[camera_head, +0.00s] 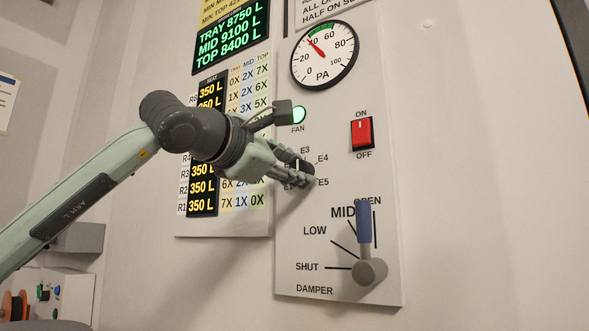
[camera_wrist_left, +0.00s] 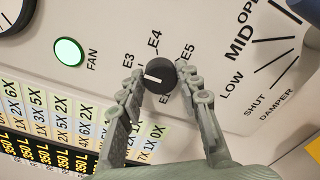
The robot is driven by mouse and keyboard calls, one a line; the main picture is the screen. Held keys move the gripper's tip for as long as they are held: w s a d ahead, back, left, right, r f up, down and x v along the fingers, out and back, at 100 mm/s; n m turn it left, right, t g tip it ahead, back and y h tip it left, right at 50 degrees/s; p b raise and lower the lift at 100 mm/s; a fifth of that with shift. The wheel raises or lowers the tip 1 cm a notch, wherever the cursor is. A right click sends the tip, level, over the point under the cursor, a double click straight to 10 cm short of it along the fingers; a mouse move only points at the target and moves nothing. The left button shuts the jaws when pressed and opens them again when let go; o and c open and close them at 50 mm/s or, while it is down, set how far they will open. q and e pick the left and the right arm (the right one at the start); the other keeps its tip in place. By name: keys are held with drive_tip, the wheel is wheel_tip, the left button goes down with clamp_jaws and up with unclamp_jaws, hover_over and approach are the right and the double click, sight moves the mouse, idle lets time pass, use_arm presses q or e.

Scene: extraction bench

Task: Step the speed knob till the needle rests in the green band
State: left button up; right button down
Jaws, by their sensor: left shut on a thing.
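The speed knob (camera_wrist_left: 160,77) is a dark round knob with a white mark, ringed by E labels. In the wrist view its mark points left, near E3. My left gripper (camera_wrist_left: 163,84) is shut on the knob, a finger on either side; in the head view it reaches the panel from the left (camera_head: 300,176). The lower labels are partly hidden by the fingers. The PA gauge (camera_head: 335,66) is above; its red needle points up-left, toward the left end of the green band (camera_head: 321,30). Whether the tip is inside the band is hard to tell. My right gripper is not in view.
A lit green FAN lamp (camera_head: 298,115) is just above my gripper. A red ON/OFF switch (camera_head: 362,133) is to the right. The blue-handled damper lever (camera_head: 364,222) stands upright below right. A number chart (camera_head: 222,226) lies behind my left arm.

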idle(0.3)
use_arm(q)
drive_tip(key=o, duration=1.1)
drive_tip(key=shift+o, duration=0.2)
drive_tip(key=shift+s, duration=0.1)
drive_tip(key=v, duration=1.2)
